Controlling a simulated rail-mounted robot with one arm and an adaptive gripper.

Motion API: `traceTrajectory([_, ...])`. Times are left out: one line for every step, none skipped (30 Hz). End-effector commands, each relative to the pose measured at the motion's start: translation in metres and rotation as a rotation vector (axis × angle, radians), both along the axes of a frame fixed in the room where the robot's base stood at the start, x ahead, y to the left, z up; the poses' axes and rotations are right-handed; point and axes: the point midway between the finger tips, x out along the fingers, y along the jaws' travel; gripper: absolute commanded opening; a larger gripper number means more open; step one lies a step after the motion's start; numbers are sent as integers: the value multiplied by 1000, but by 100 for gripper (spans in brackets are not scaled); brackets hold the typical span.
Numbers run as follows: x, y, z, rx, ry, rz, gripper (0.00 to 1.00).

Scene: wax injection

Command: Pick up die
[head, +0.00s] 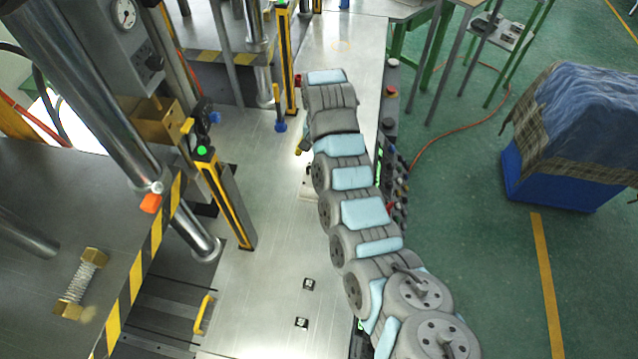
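My arm, grey with light-blue pads, reaches from the lower right up over the steel table (262,270) to the upper middle of the head view. I cannot pick out a die with certainty. Two small dark square pieces with light marks, an upper one (308,284) and a lower one (301,322), are on the table left of my arm. They are too small to identify.
A press with a striped-edge plate (130,290) and steel columns stands on the left. A blue covered bin (560,180) stands on the green floor at right. The table's lower middle is mostly clear.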

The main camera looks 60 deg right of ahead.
Motion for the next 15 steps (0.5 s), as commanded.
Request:
traceTrajectory([-1, 1, -9, 3, 2, 0, 100])
traceTrajectory([-1, 0, -10, 4, 2, 0, 100])
traceTrajectory([-1, 0, -14, 3, 2, -1, 100])
traceTrajectory([-1, -1, -16, 1, 0, -1, 100])
traceTrajectory([-1, -1, -19, 0, 0, -1, 100])
traceTrajectory([0, -1, -21, -1, -1, 0, 100])
traceTrajectory([0, -1, -23, -1, -1, 0, 100])
traceTrajectory([0, 0, -24, -1, -1, 1, 100])
traceTrajectory([0, 0, -26, 0, -1, 1, 100])
traceTrajectory([0, 0, -26, 0, 0, 1, 100])
traceTrajectory([0, 0, -27, 0, -1, 1, 100])
traceTrajectory([0, 0, -27, 0, 0, 1, 100])
traceTrajectory([0, 0, -28, 0, 0, 1, 100])
traceTrajectory([0, 0, -29, 1, 0, 1, 100])
traceTrajectory([0, 0, -30, 2, 1, 1, 100])
